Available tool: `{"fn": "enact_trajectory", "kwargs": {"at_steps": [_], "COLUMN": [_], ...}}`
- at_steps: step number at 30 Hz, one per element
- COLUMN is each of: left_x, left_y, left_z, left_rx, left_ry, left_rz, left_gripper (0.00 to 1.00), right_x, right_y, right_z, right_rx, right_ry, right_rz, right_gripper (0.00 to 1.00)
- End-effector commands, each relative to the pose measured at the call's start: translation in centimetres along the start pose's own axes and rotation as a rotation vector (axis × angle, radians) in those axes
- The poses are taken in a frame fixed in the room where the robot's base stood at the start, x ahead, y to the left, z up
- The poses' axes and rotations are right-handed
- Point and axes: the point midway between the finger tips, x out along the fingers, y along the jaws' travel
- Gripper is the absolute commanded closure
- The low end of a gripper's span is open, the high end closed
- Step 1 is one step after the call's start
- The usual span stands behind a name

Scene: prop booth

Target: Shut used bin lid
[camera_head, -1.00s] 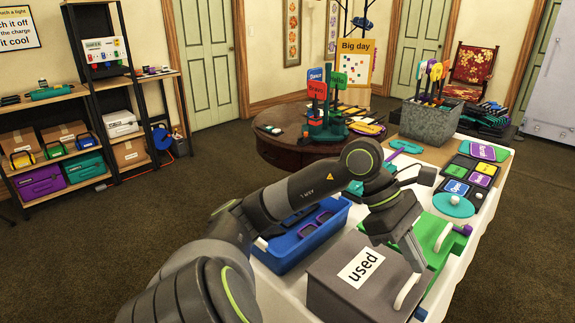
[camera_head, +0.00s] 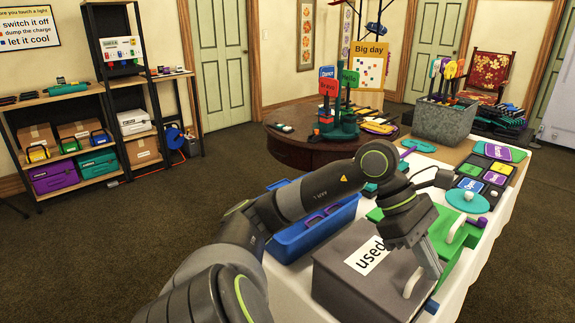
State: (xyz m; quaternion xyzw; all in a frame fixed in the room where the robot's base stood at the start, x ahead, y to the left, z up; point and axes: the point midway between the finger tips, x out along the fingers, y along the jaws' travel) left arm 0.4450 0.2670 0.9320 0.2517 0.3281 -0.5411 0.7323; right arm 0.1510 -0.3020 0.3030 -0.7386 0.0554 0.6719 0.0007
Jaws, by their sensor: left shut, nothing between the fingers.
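The used bin (camera_head: 335,285) is a dark grey box at the front of the white table, with a white label reading "used" on top. Its grey lid (camera_head: 385,262) looks down flat, though my gripper covers part of it and I cannot tell whether it is fully seated. A white handle (camera_head: 413,283) stands at its right side. My left gripper (camera_head: 432,264) is shut and empty, pointing down over the lid's right rear edge by the handle. I cannot tell whether it touches the lid. My right gripper is not in view.
A green bin (camera_head: 450,238) with a white handle stands right behind the used bin. A blue tray (camera_head: 300,235) lies to its left. A grey crate of signs (camera_head: 445,122) and a teal disc (camera_head: 467,200) are farther back. The carpet at left is clear.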

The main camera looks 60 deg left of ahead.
Motion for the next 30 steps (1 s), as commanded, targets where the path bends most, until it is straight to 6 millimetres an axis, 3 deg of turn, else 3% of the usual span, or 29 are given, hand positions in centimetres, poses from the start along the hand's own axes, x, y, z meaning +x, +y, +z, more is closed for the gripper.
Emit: {"fn": "enact_trajectory", "kwargs": {"at_steps": [30], "left_x": [-0.52], "left_y": [0.05], "left_z": [0.34], "left_rx": [0.0], "left_ry": [0.0], "left_rz": [0.0], "left_gripper": [1.0], "right_x": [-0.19], "right_y": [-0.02], "right_z": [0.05], "right_rx": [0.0], "right_ry": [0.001], "right_rz": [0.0], "right_gripper": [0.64]}}
